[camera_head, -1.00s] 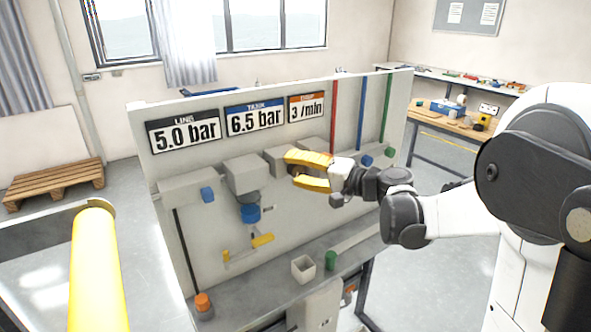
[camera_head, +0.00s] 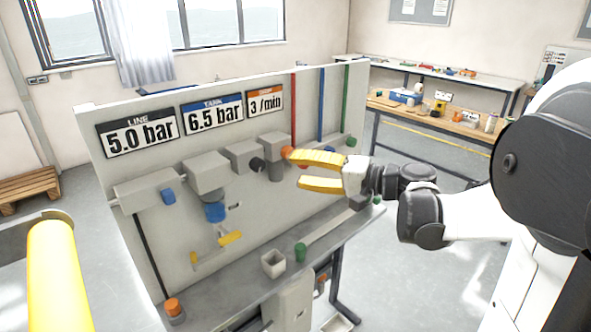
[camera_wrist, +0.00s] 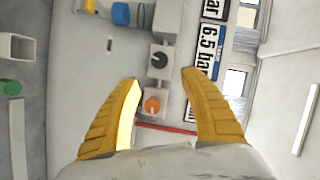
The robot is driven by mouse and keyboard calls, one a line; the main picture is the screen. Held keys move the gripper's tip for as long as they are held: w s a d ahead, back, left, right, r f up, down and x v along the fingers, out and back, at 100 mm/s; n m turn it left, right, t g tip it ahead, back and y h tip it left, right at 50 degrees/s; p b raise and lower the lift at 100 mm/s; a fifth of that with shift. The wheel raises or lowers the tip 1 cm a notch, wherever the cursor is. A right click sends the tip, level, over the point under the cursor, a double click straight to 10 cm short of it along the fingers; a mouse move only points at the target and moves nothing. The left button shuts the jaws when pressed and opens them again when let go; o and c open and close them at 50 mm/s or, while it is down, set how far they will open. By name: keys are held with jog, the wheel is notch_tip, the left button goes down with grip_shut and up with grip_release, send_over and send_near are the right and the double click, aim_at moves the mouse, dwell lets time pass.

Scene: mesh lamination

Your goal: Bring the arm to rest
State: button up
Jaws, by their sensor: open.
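My gripper (camera_head: 300,171) has two yellow fingers, spread apart with nothing between them. In the head view it is in front of the right part of a grey panel (camera_head: 312,115), level with an orange knob (camera_head: 287,152). In the wrist view my gripper (camera_wrist: 160,82) points at the panel, with the orange knob (camera_wrist: 152,104) and a black knob (camera_wrist: 160,58) seen between and beyond the fingers. The gripper looks apart from the panel. My arm reaches in from the right of the head view.
The panel carries signs (camera_head: 212,113), grey boxes (camera_head: 206,172) and a blue part (camera_head: 215,212). Its ledge (camera_head: 240,280) holds a small white cup (camera_head: 273,263) and a green part (camera_head: 300,252). A wooden bench (camera_head: 430,118) stands behind. The floor at right is clear.

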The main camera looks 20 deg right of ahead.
jog(key=s+a+f+n+g+h+b, duration=0.2)
jog(key=s+a+f+g+h, duration=0.25)
jog(key=s+a+f, duration=0.5)
jog(key=s+d+f+n+g+h+b, duration=0.1)
jog(key=s+f+n+h, duration=0.3)
jog(key=s, duration=0.7)
notch_tip(320, 180, down, 2)
jog(key=shift+s+d+n+h, duration=0.15)
jog(key=shift+d+n+h, duration=0.2)
jog(key=shift+h, duration=0.6)
